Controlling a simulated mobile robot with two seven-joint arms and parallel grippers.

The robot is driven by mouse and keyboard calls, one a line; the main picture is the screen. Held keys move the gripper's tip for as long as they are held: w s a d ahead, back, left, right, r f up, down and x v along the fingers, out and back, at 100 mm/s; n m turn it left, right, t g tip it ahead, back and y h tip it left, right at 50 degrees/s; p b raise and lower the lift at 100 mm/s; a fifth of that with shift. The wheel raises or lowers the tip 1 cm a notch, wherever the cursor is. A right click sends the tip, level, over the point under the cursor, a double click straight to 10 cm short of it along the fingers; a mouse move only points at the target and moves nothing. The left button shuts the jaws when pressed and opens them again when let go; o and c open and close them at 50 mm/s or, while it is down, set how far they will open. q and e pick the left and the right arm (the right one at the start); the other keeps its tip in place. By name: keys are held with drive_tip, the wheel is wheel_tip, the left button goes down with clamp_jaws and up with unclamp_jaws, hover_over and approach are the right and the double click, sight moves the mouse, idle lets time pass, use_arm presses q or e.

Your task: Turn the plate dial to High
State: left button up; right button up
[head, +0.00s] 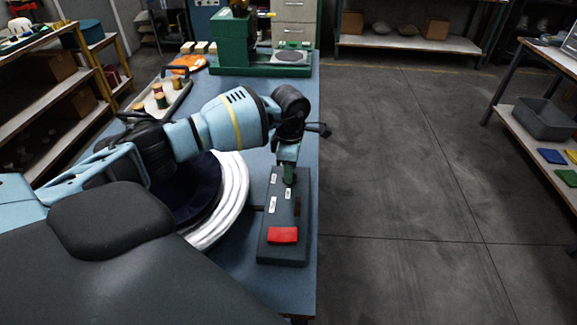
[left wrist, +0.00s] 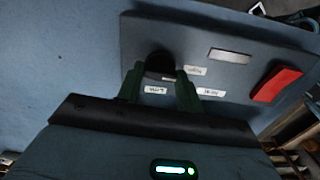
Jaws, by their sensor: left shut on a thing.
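The dark grey control box (head: 283,246) lies near the right edge of the blue table in the head view. Its round black dial (left wrist: 159,63) shows in the left wrist view, with small white labels around it. The label text is too small to read surely. My left gripper (head: 289,180) reaches down onto the box from above. In the left wrist view its two green fingers (left wrist: 159,88) are at either side of the dial and shut on it. The dial's pointer cannot be made out. My right gripper is out of view.
A red button (head: 283,235) is at the box's near end. A round press plate with a pale metal rim (head: 234,190) stands left of the box, partly behind my arm. A green machine (head: 235,45) and a tray of spools (head: 178,97) are farther back.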

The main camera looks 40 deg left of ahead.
use_arm(q)
drive_tip(key=shift+n, duration=0.5)
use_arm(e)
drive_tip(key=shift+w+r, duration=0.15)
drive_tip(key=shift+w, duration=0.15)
use_arm(q)
drive_tip(key=o, duration=1)
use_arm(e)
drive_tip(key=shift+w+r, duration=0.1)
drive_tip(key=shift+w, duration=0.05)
use_arm(q)
drive_tip(key=shift+r, duration=3.9)
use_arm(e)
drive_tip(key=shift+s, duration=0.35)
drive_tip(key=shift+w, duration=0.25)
